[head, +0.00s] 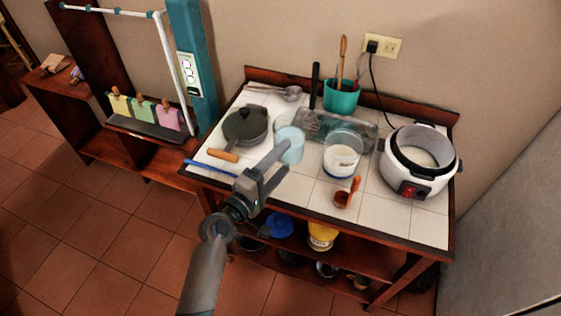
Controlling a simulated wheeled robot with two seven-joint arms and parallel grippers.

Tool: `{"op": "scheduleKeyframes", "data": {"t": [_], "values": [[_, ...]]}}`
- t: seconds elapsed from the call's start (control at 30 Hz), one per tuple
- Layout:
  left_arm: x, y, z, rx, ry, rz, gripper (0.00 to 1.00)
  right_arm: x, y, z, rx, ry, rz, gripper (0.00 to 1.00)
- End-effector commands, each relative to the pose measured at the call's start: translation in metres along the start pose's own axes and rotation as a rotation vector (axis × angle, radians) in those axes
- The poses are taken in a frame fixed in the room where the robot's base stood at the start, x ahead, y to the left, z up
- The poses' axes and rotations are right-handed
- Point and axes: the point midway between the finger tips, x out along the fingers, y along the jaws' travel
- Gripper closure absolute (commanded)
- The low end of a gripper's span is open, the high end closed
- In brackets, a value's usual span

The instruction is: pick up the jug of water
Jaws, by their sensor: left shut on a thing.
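A light blue jug (291,140) is on or just above the white tiled counter, left of the middle; I cannot tell whether its base touches the tiles. My left gripper (281,160) reaches up from the lower left and is shut on the blue jug at its near left side. The fingers hide part of the jug, and its contents cannot be made out. My right gripper is not in view.
A clear container with white contents (341,160) stands right of the jug. A dark lidded pan (245,126) is to its left, a wooden scoop (347,194) in front right. A rice cooker (418,162) and teal pot (341,97) stand farther off. Front tiles are partly clear.

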Motion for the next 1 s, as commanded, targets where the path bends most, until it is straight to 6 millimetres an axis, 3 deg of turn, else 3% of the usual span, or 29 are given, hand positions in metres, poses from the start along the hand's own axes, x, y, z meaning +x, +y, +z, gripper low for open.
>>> {"op": "scheduleKeyframes", "data": {"t": [0.67, 0.83, 1.0], "values": [[-0.001, 0.001, -0.001, 0.001, 0.005, 0.003, 0.75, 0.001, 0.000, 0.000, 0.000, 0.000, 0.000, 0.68], [-0.012, -0.009, -0.004, 0.002, 0.034, 0.002, 0.75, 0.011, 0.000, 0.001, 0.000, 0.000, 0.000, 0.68], [-0.037, -0.023, -0.013, 0.003, 0.103, 0.003, 0.75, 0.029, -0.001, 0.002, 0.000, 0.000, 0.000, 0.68]]}}
